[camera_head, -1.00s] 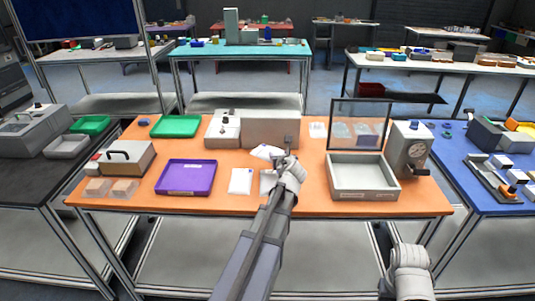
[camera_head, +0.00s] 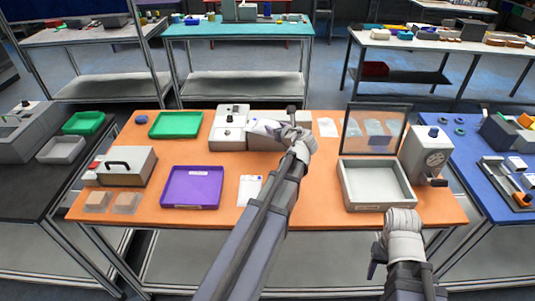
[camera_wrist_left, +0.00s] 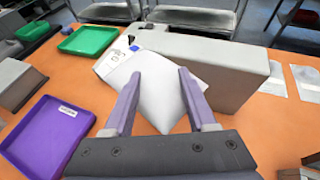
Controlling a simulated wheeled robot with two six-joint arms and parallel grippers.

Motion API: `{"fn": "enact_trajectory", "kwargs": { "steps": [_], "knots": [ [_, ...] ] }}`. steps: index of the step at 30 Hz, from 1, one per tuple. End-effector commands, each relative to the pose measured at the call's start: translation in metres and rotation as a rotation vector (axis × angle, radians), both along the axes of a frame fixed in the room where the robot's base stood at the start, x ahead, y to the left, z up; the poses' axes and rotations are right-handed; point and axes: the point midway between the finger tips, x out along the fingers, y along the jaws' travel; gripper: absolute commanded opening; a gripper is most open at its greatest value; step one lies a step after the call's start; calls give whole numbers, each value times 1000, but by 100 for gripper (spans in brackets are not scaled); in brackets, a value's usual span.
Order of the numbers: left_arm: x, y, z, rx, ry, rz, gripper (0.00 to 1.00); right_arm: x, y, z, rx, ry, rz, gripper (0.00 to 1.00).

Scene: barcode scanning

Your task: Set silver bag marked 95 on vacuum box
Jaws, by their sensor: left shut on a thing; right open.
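My left gripper (camera_head: 290,132) is shut on a pale silver-white bag (camera_wrist_left: 165,92), which sits tilted between its fingers; the bag also shows in the head view (camera_head: 264,127). No number on it is legible. The bag is beside the long grey block of a grey machine with knobs (camera_head: 229,128); I cannot tell whether they touch. A grey open box (camera_head: 376,206) with a raised clear lid stands to the right. No label shows which one is the vacuum box. My right gripper (camera_head: 377,262) is open and empty in front of the orange table, at lower right.
Another white bag (camera_head: 249,188) lies on the orange table (camera_head: 225,172) beside a purple tray (camera_head: 192,188). A green tray (camera_head: 176,124) is at the back left. A crank machine (camera_head: 429,153) stands at the right. A flat bag (camera_head: 327,127) lies near the lid.

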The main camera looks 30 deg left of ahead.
Motion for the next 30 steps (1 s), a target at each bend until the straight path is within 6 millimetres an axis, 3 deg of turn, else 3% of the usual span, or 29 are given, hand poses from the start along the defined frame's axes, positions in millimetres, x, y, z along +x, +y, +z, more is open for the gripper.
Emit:
{"fn": "enact_trajectory", "kwargs": {
  "steps": [8, 24, 30],
  "knots": [
    [0, 0, -34, 0, 0, -1, 0, 0, 0, -34, 0, 0, 0, 50],
    [0, 0, -128, 0, 0, -1, 0, 0, 0, -128, 0, 0, 0, 50],
    [0, 0, -136, 0, 0, -1, 0, 0, 0, -136, 0, 0, 0, 50]
  ]
}}
